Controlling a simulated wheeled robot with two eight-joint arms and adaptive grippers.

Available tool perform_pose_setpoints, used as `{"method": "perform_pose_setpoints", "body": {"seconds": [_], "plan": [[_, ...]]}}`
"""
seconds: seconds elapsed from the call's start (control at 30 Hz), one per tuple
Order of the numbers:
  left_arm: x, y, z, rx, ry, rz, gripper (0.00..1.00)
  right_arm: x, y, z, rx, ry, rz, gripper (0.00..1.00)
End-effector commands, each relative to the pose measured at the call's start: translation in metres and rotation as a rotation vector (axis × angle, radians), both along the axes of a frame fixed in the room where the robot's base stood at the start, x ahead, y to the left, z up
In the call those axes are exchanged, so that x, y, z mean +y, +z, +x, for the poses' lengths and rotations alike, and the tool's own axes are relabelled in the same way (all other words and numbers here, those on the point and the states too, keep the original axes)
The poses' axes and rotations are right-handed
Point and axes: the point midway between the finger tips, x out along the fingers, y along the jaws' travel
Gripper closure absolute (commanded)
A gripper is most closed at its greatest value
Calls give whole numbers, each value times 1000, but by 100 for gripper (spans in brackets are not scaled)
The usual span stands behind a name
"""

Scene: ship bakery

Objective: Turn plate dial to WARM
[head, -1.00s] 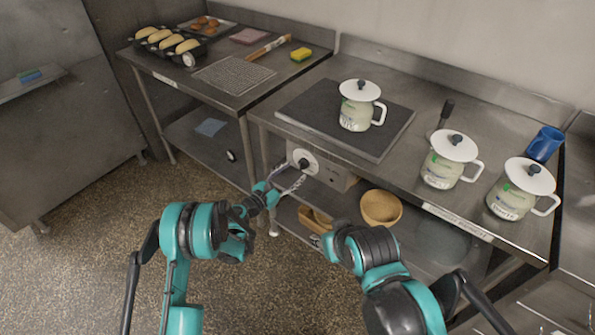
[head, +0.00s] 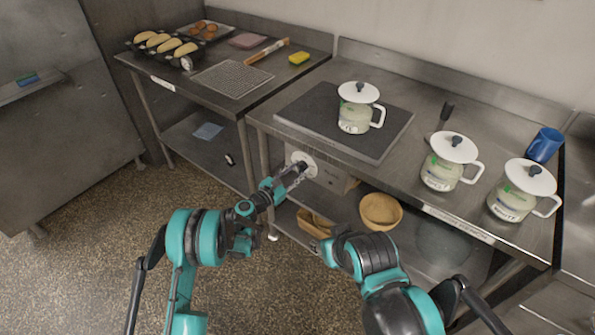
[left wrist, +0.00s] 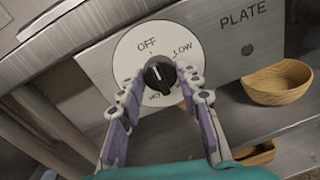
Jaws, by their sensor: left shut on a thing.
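The plate dial is a white disc (left wrist: 125,60) with a black knob (left wrist: 159,74) on a grey panel marked PLATE. OFF shows at its upper left and LOW at its right; lettering below is partly hidden by the fingers. My left gripper (left wrist: 157,84) is shut on the knob, one finger on each side. In the head view the left gripper (head: 296,170) covers the middle of the dial (head: 309,160). My right gripper (head: 322,252) is low by the lower shelf, its fingers unclear.
A dark hot plate (head: 305,107) on the table carries a lidded white mug (head: 354,117). Two more lidded mugs (head: 441,172) (head: 513,203) and a blue cup (head: 544,145) stand to the right. A wooden bowl (head: 381,211) sits on the lower shelf.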

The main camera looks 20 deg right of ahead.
Motion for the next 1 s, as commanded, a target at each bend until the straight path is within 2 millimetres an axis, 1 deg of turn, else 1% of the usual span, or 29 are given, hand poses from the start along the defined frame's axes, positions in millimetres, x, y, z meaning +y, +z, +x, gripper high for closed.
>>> {"method": "perform_pose_setpoints", "body": {"seconds": [0.17, 0.37, 1.0], "plan": [[0, 0, 0, -30, 1, 24, 95, 0, 0, 0, 0, 0, 0, 60], [0, 1, 0, -117, 0, 91, 95, 0, 0, 0, 0, 0, 0, 60], [-1, 2, -1, -584, -1, 456, 95, 0, 0, 0, 0, 0, 0, 60]]}}
